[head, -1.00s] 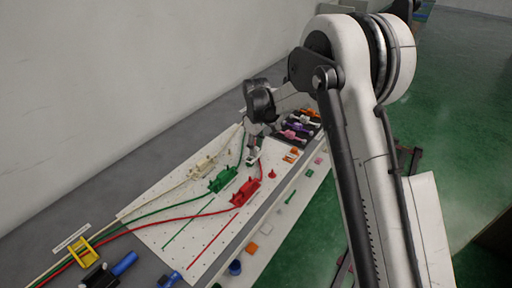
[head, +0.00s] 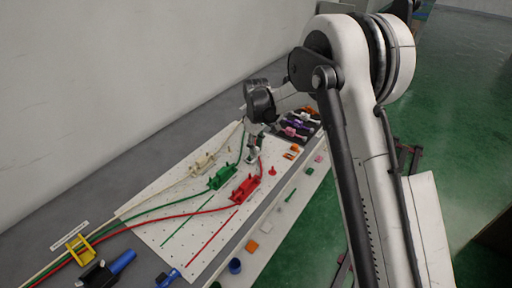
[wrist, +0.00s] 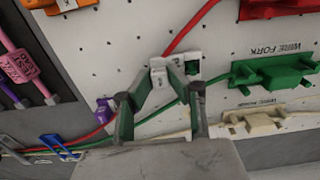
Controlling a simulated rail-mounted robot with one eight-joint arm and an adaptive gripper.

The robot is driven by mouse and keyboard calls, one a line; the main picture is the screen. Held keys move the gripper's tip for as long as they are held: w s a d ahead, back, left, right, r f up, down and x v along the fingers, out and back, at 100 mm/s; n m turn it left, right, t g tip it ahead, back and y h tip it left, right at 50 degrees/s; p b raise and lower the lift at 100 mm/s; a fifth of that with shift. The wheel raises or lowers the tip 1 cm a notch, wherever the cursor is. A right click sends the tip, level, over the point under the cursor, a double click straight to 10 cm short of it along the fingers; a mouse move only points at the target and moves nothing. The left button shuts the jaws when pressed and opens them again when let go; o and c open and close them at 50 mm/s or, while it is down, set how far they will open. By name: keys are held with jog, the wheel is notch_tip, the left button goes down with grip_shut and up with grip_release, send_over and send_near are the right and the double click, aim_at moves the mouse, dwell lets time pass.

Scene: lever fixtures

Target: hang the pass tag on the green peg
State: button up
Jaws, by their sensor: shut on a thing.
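My gripper (wrist: 174,78) shows in the wrist view with its fingers close together near the white perforated board (wrist: 120,40). It is shut on a small pale thing, mostly hidden between the fingertips; I cannot tell if this is the pass tag. In the head view my gripper (head: 252,156) is low over the board's far end, beyond the green fixture (head: 222,177). A small dark green piece (wrist: 193,68) shows just right of the fingertips in the wrist view; I cannot tell if it is the green peg. No tag is clearly readable as the pass tag.
A red fixture (head: 246,186) and a cream fixture (head: 203,163) flank the green one, with cables running between board and left edge. A yellow stand (head: 79,250) is at front left.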

jog(key=shift+f, duration=0.2)
jog(key=o, duration=1.4)
jog(key=shift+c, duration=0.2)
jog(key=shift+r, duration=0.85)
jog(key=shift+r+p, duration=1.15)
jog(key=shift+r, duration=1.55)
